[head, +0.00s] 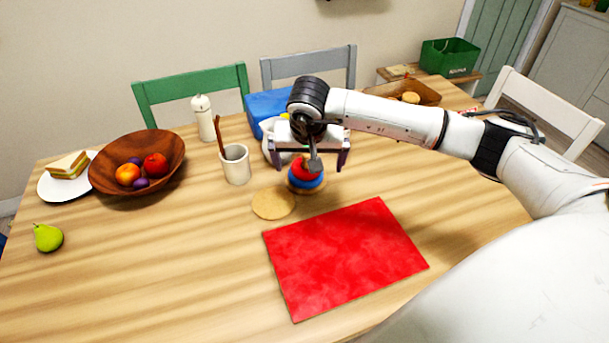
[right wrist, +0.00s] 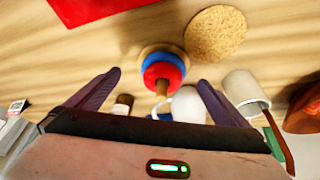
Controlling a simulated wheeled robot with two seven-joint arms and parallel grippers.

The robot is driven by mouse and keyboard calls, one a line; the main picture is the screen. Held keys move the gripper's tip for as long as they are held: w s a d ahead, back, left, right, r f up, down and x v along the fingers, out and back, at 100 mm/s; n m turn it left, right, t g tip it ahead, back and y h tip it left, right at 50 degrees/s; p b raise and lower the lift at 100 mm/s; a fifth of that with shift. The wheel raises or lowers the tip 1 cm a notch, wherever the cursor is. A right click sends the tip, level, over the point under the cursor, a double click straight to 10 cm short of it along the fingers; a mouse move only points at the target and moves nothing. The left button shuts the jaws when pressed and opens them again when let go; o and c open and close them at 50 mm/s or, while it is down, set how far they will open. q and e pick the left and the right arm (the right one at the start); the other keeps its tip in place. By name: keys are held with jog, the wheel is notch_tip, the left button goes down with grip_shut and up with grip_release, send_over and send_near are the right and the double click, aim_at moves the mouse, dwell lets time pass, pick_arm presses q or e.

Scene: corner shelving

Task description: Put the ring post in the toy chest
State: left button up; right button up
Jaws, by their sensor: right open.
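The ring post (head: 305,180) stands upright on the table, with red and blue rings on a wooden base. It also shows in the right wrist view (right wrist: 160,70). My right gripper (head: 307,160) is open above it. In the right wrist view its two fingers (right wrist: 159,80) are spread wide to either side of the post, with nothing held. A blue box (head: 265,103), possibly the toy chest, stands behind the gripper at the back of the table, partly hidden by my arm. My left gripper is not in view.
A red mat (head: 345,255) and a cork coaster (head: 273,204) lie in front of the post. A cup (head: 236,168) with a brown stick and a fruit bowl (head: 110,180) stand left. A white rounded object (right wrist: 188,105) is close behind the post.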

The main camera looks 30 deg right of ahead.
aim_at(306, 169)
jog(key=x, duration=0.6)
jog(key=shift+w+a+f+p, duration=0.1)
jog(key=shift+w+p, duration=0.2)
jog(key=shift+w, duration=0.15)
jog(key=c, duration=1.2)
notch_tip(306, 169, up, 18)
jog(key=b, duration=0.1)
jog(key=s+a+n+y, duration=0.1)
jog(key=s+a+n, duration=0.1)
jog(key=s+a, duration=0.2)
jog(key=s+a+f+n+y, duration=0.1)
jog(key=s+a+n, duration=0.1)
jog(key=s+a, duration=0.3)
jog(key=s+a+n, duration=0.3)
jog(key=s+a, duration=0.1)
jog(key=a, duration=0.1)
jog(key=shift+s+a+f+t+y, duration=0.2)
jog(key=shift+a+t+y, duration=0.05)
jog(key=shift+t+y, duration=0.15)
